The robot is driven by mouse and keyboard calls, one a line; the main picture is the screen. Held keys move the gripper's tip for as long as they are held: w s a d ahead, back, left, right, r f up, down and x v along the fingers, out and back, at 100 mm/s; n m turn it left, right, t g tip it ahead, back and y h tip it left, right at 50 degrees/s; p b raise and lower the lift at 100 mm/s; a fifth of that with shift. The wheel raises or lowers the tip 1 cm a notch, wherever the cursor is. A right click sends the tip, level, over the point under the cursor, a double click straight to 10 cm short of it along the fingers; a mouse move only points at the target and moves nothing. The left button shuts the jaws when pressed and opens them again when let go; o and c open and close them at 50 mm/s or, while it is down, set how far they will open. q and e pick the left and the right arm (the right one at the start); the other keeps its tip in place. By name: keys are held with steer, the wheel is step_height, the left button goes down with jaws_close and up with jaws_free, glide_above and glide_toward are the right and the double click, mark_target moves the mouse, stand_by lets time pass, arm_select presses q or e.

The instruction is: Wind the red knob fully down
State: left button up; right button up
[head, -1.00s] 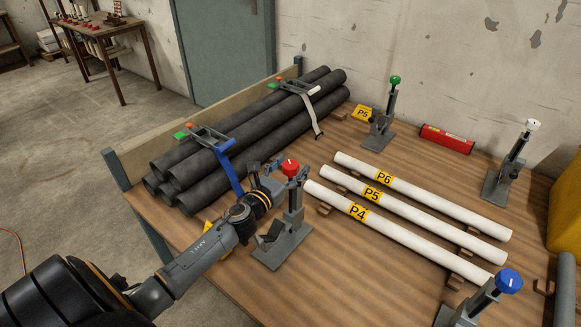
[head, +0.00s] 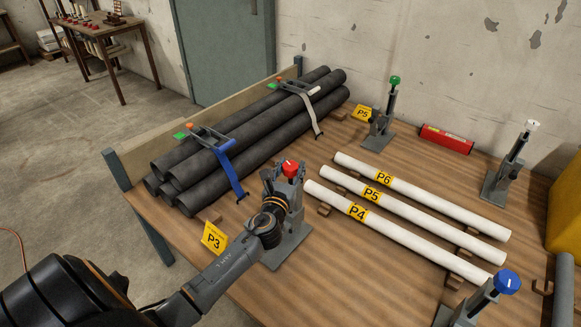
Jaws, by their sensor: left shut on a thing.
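The red knob (head: 290,168) tops a grey stand (head: 290,246) near the middle of the bench, with a white mark on its upper face. My left gripper (head: 283,175) is at the knob from its left side, shut on it, though the fingers are partly hidden behind my own wrist. My left arm comes in from the lower left and covers part of the stand. My right gripper does not show.
Strapped black pipes (head: 240,140) lie behind left. White pipes (head: 400,207) lie close to the right of the stand. A yellow P3 sign (head: 214,238) stands beside my left wrist. Other stands carry a green knob (head: 395,80), a white knob (head: 533,125) and a blue knob (head: 508,281).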

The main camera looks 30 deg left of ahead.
arm_select(q)
steer(key=n+g+y, duration=0.1)
steer(key=n+y, duration=0.1)
steer(key=y, duration=0.1)
steer(key=n+g+y, duration=0.2)
steer(key=y, duration=0.1)
steer(key=shift+n+g+b, duration=0.3)
steer(key=shift+n, duration=0.1)
steer(key=n+g+y+b, duration=0.1)
steer(key=n+g+y, duration=0.1)
steer(key=g+y, duration=0.1)
steer(key=shift+n+g+y+b, duration=0.75)
steer(key=shift+n+g+y, duration=0.35)
steer(key=shift+n+g, duration=0.8)
steer(key=shift+g, duration=0.5)
steer(key=o, duration=1.2)
steer(key=shift+c, duration=0.2)
